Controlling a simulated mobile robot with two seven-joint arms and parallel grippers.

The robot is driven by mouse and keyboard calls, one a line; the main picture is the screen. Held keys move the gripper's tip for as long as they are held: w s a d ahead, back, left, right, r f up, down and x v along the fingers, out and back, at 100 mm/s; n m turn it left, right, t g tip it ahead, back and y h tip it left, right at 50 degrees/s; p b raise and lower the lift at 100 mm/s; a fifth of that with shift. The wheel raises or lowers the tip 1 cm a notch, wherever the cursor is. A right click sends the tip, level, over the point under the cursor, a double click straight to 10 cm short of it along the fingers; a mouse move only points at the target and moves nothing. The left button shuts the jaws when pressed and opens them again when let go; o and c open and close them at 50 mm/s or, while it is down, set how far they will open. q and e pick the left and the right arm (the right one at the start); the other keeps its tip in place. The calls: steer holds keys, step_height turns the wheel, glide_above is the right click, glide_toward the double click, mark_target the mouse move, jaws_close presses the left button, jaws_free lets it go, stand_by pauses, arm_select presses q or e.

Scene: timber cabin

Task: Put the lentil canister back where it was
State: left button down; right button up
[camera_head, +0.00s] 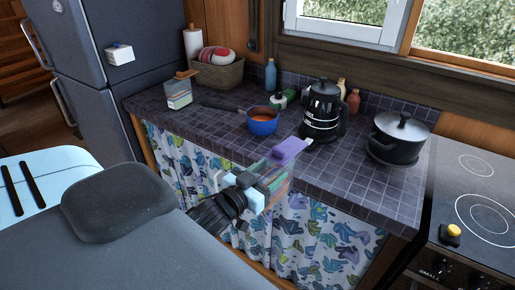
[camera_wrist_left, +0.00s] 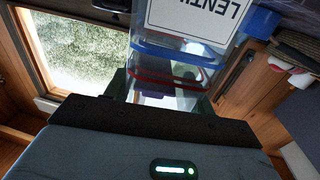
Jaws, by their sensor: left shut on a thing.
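The lentil canister (camera_head: 289,151) has a purple lid and a see-through body. It is held in front of the counter's front edge, partly hidden by my gripper. In the left wrist view its white label (camera_wrist_left: 197,18) reads "LENTI", upside down and cut off by the frame. My left gripper (camera_head: 258,188) is shut on the canister's body. The tiled counter (camera_head: 345,168) lies behind and beyond it. My right gripper is not in view.
On the counter stand another canister (camera_head: 178,94), a basket (camera_head: 218,76), a blue pot (camera_head: 262,123), a black coffee maker (camera_head: 323,112) and a lidded dark pot (camera_head: 397,140). A stove (camera_head: 478,175) is at right, a fridge (camera_head: 125,80) at left. The counter's front strip looks clear.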

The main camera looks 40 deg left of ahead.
arm_select(q)
steer(key=s+d+f, duration=0.1)
steer(key=s+d, duration=0.4)
steer(key=d, duration=0.5)
steer(key=shift+s+d+f+y, duration=0.15)
steer(key=shift+s+d+y, duration=0.15)
steer(key=shift+d, duration=0.1)
steer(key=shift+a, duration=0.15)
